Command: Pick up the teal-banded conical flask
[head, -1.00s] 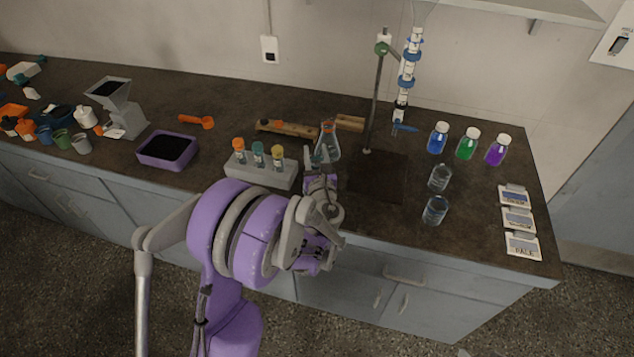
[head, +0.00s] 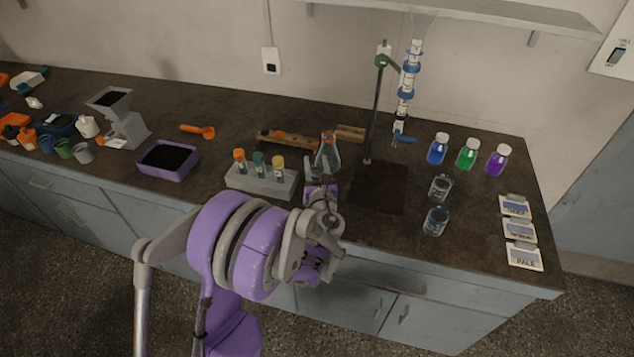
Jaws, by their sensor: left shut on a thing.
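A clear conical flask with an orange neck band (head: 329,150) stands upright on the bench, just beyond my left gripper. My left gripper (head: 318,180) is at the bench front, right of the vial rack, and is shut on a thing. A small glassy piece with a teal tint (head: 314,166) shows at its fingertips, in front of the orange-banded flask. It appears to be the teal-banded conical flask, mostly hidden by my gripper and wrist. I cannot tell whether it touches the bench. My right gripper is out of view.
The vial rack (head: 262,184) stands close left of my gripper. A dark square base (head: 380,187) with a stand and glass column (head: 406,90) is to the right. Two beakers (head: 436,222), several coloured bottles (head: 467,154) and labelled cards (head: 524,256) are farther right.

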